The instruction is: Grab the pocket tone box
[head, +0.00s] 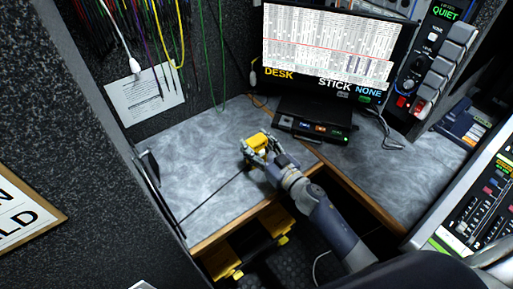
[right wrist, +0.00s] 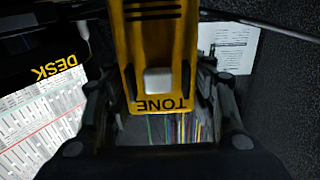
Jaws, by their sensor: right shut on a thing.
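The pocket tone box is a small yellow box (head: 257,142) with black trim, over the grey desk (head: 190,160) in the head view. In the right wrist view the tone box (right wrist: 160,45) is large, with the word TONE and a whitish square button on it. My right gripper (head: 257,149) is shut on the box, with a finger on each side of it in the right wrist view (right wrist: 160,95). I cannot tell whether the box touches the desk. My left gripper is not in view.
A monitor (head: 328,45) stands at the back, with a black device (head: 312,130) in front of it. A thin dark cable or rod (head: 213,196) crosses the desk. Yellow-and-black cases (head: 250,245) sit below the desk's wooden edge. A mixing console (head: 478,205) is at right.

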